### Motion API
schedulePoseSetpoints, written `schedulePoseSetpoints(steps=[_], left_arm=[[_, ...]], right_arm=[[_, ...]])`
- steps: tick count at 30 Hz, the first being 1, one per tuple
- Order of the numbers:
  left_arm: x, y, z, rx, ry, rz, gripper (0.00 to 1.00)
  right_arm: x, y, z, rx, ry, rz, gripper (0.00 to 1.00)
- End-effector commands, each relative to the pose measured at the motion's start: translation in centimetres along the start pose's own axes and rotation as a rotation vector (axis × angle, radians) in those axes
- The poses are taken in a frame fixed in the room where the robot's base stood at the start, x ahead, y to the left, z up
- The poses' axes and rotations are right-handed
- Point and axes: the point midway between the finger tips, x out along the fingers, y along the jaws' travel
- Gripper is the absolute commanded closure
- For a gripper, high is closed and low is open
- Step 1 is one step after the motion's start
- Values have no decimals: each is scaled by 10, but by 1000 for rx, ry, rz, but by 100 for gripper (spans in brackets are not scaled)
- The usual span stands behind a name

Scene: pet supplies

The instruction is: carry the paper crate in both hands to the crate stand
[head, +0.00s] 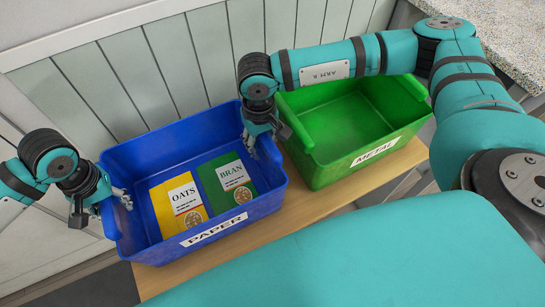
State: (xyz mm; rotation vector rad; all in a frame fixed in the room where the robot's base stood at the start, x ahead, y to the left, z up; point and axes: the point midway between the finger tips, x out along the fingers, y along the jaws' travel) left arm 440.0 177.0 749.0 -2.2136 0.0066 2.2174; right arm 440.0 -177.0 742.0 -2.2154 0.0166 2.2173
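The paper crate (262,207) is blue, with a white PAPER label on its front wall, and stands on a wooden bench. A yellow OATS box (182,203) and a green BRAN box (228,183) lie inside it. My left gripper (104,206) is at the crate's left wall, with fingers around the rim. My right gripper (262,138) is at the crate's right wall, by the rim near the back corner. Whether either gripper is closed on the wall is hard to see. I cannot make out the crate stand.
A green crate (372,158) labelled METAL stands close to the right of the paper crate. The wooden bench (291,222) shows in front. A panelled wall (140,75) is behind. A speckled counter (500,35) is at the upper right.

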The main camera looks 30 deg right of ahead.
Motion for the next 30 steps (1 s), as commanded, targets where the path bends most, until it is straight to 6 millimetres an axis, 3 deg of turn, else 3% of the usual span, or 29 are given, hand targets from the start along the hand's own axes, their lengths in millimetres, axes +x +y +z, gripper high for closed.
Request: schedulePoseSetpoints(steps=[12, 18, 24, 30], left_arm=[[-78, 0, -1, 0, 5, 1, 71], [-108, 0, -1, -2, 3, -1, 71], [-116, -1, 0, -1, -1, -2, 71], [-117, -1, 0, -1, 0, -2, 71]], right_arm=[[0, -1, 0, -1, 0, -2, 71], [0, -1, 0, -1, 0, -2, 71], [-8, -1, 0, -1, 1, -3, 71], [-43, -1, -1, 0, 5, -3, 71]])
